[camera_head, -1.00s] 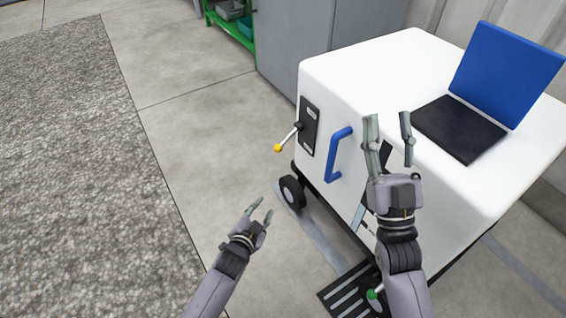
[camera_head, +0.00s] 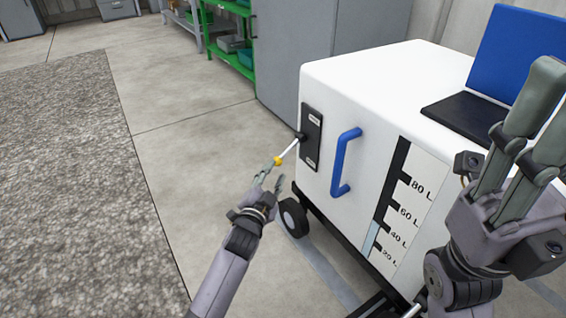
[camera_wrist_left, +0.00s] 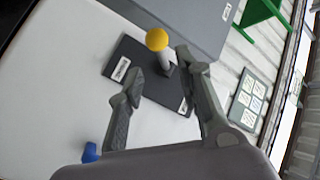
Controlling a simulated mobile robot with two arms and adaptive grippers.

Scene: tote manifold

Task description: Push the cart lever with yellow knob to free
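The cart lever with its yellow knob (camera_head: 278,161) sticks out from a black plate (camera_head: 311,137) on the white cart's (camera_head: 365,85) side. The knob also shows in the left wrist view (camera_wrist_left: 157,39), beyond the fingertips and roughly between them. My left gripper (camera_head: 271,181) is open, just below the knob in the head view; its two fingers (camera_wrist_left: 165,75) are spread apart in the wrist view. I cannot tell whether it touches the lever. My right gripper (camera_head: 535,125) is large at the right edge, in front of the cart; no object shows between its fingers.
A blue handle (camera_head: 342,162) is on the cart side right of the lever plate. A blue laptop (camera_head: 505,55) sits on the cart top. A green shelf (camera_head: 232,35) and grey cabinet (camera_head: 290,60) stand behind. The floor left of the cart is clear.

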